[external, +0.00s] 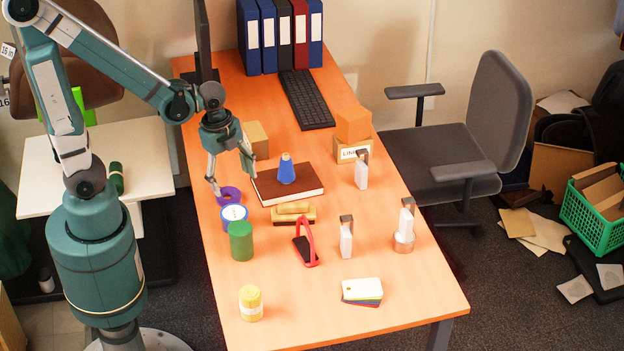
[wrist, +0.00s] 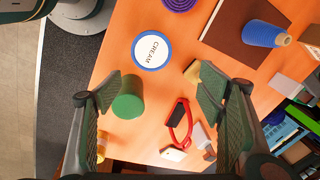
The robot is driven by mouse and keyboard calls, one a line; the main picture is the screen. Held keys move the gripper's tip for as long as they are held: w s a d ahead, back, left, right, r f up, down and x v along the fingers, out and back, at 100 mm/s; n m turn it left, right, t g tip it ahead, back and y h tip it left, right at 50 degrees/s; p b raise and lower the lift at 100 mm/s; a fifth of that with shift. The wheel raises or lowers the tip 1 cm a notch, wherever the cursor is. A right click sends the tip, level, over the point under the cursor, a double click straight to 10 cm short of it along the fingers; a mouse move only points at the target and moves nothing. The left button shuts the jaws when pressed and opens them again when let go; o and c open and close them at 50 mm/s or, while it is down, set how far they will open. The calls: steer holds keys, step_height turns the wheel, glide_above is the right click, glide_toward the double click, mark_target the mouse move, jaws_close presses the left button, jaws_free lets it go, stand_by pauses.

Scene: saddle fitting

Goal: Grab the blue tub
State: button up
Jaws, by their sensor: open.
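The blue tub (external: 234,217) is a low round container with a blue side and a white lid. It stands upright on the orange desk, between a purple coil and a green cylinder. In the wrist view the tub (wrist: 152,50) shows its lid from above, marked CREAM, beyond the fingertips. My gripper (external: 232,182) is open and empty above the desk, a little behind the tub in the external view. In the wrist view my gripper (wrist: 160,90) has its fingers spread wide, with nothing between them.
A green cylinder (external: 241,241) stands just in front of the tub, and a purple coil (external: 229,195) lies behind it. A brown book (external: 268,190) bearing a blue cone (external: 286,169) is to the right. A yellow brush (external: 293,213) and red-handled item (external: 308,243) lie nearby.

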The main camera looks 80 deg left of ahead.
mark_target(236, 211)
step_height(236, 211, down, 5)
steer(key=m+g, duration=0.1)
steer(key=m, duration=0.1)
steer(key=shift+a+r+m+b, duration=0.1)
steer(key=shift+r+m+b, duration=0.05)
steer(key=shift+m+b, duration=0.2)
steer(key=shift+s+f+m+g, duration=0.3)
steer(key=shift+f+m, duration=0.15)
steer(key=shift+f, duration=0.3)
steer(key=shift+w+f, duration=0.1)
steer(key=shift+f, duration=0.05)
steer(key=shift+f+b, duration=0.45)
steer(key=shift+f, duration=0.7)
steer(key=shift+a+f+b, duration=0.15)
steer(key=shift+f+b, duration=0.9)
steer(key=shift+f, duration=1.55)
steer(key=shift+c, duration=0.7)
steer(key=c, duration=0.9)
steer(key=shift+o, duration=0.2)
steer(key=shift+r, duration=0.15)
